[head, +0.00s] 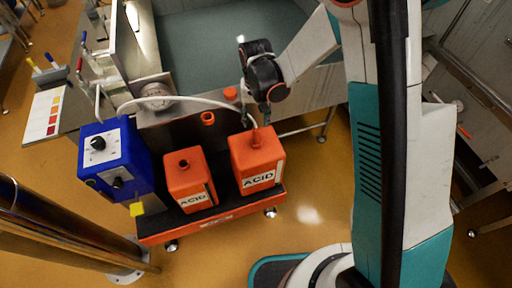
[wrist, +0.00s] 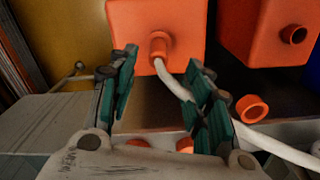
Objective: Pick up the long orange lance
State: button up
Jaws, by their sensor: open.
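The orange lance (head: 255,137) stands in the top opening of the right orange ACID canister (head: 258,163). In the wrist view the lance (wrist: 159,46) shows as a short orange tube, with a white hose (wrist: 172,84) running from its end; the rest of it is hidden in the canister. My gripper (head: 264,106) is above that canister, close to the lance top. In the wrist view my gripper (wrist: 163,60) is open, with one green-padded finger on each side of the lance and hose. I cannot tell whether a finger touches the hose.
A second ACID canister (head: 188,182) and a blue pump box (head: 113,160) with knobs share the orange cart (head: 215,226). A grey bench stands beyond. Yellow floor is clear in front of the cart.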

aim_at(256, 128)
jog(key=f+b, duration=0.1)
jog(key=f, duration=0.1)
jog(key=f+b, duration=0.1)
jog(key=f, duration=0.2)
jog(key=f+b, duration=0.1)
jog(key=f, duration=0.2)
jog(key=shift+w+d+f, duration=0.1)
jog(key=shift+w+f, duration=0.05)
jog(key=shift+w, duration=0.1)
jog(key=shift+c, duration=0.2)
grip_shut()
